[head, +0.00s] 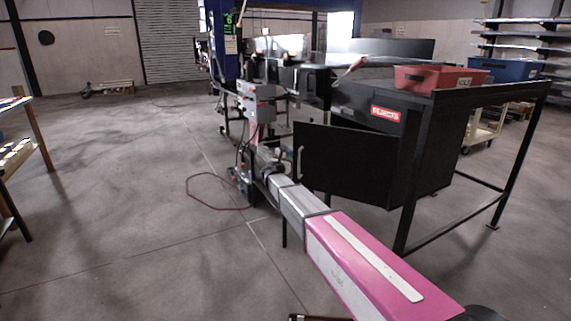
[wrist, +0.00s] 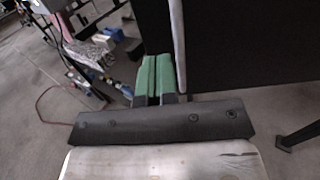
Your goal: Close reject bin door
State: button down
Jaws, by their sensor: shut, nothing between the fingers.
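The reject bin (head: 437,140) is a black box under a black table, with a red label on its front. Its black door (head: 345,163) stands ajar, swung out toward the left, with a pale vertical handle (head: 299,162) near its free edge. In the wrist view the door (wrist: 250,45) fills the upper right and the handle (wrist: 178,40) runs down just right of my fingers. My gripper (wrist: 157,64) has green finger pads, pressed together and empty. It is beside the door's free edge; whether it touches the handle I cannot tell. In the head view my arm partly hides it.
A grey control box (head: 257,103) and conveyor frame are behind my gripper. A red cable (head: 205,203) lies on the floor. Open floor spreads to the left.

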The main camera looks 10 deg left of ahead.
aim_at(296, 154)
jog(key=x, duration=0.9)
